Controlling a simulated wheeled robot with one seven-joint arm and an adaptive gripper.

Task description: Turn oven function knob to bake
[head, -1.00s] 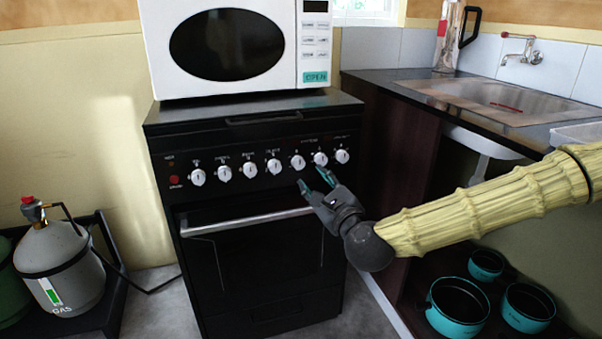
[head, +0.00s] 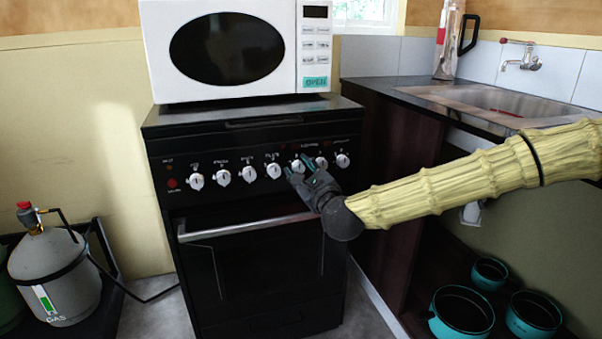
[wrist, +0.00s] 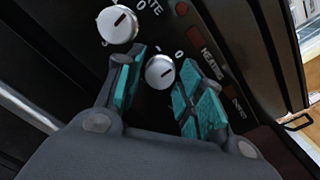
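The black oven (head: 255,262) has a row of several white knobs across its front panel. My gripper (head: 297,168) is at the right half of this row, with its teal fingertips around one knob (head: 298,165). The wrist view shows my gripper (wrist: 158,80) open, with one finger on each side of a white knob (wrist: 160,72) with a dark pointer line. I cannot tell whether the fingers touch it. Another knob (wrist: 117,25) is just outside the left finger. The word "HEATING" reads beside the right finger. Which knob is the oven function knob is not legible.
A white microwave (head: 235,50) stands on the oven. The oven door handle (head: 245,227) runs below the knobs. A sink counter (head: 420,93) is on the right, with teal pots (head: 462,312) below. A gas bottle (head: 55,275) stands at the left.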

